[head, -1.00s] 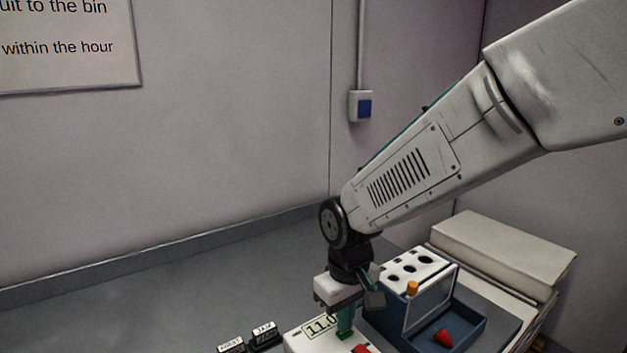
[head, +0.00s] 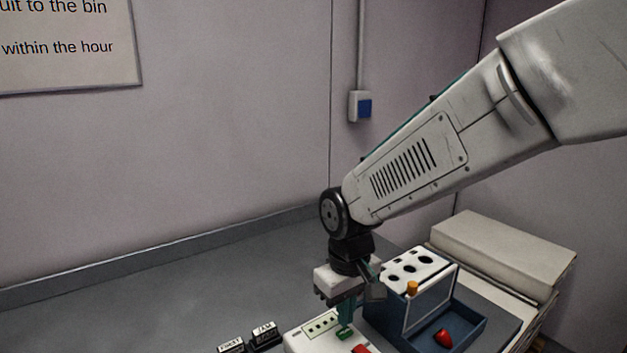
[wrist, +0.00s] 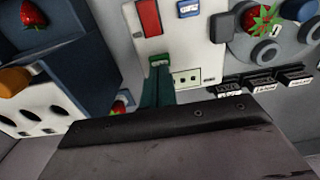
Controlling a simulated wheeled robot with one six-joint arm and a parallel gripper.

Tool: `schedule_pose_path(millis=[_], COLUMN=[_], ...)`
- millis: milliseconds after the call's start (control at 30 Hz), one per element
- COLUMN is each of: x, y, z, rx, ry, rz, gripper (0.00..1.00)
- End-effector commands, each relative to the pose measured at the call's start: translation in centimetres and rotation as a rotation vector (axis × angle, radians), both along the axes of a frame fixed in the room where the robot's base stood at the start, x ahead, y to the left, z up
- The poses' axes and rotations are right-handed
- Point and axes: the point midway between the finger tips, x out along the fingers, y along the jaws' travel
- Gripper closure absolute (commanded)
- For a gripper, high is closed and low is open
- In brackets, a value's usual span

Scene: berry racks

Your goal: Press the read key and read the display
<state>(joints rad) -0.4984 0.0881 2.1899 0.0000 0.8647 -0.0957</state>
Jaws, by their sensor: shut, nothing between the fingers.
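A white instrument box (head: 295,340) stands on the bench at the bottom of the head view, cut off by the edge. Its display (head: 321,325) shows a row of small marks and no readable number. A red key (head: 361,349) and, in the wrist view, a blue key (wrist: 188,8) are on the same face. Key labels are too small to read.
A blue tray (head: 480,330) with a red berry (head: 443,338) and a white holed rack (head: 440,262) stands close on the right. Black label blocks (head: 264,333) stand left of the box. The bench behind is clear. A round dish with a berry (wrist: 262,20) shows in the wrist view.

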Motion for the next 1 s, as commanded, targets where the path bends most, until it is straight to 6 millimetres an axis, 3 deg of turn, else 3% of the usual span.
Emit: schedule_pose_path(millis=[600, 1000], x=[0.1, 0.0], y=[0.0, 0.0], z=[4.9, 5.5], rx=[0.001, 0.001], ry=[-0.002, -0.001], rz=[0.0, 0.0], gripper=[1.0, 1.0])
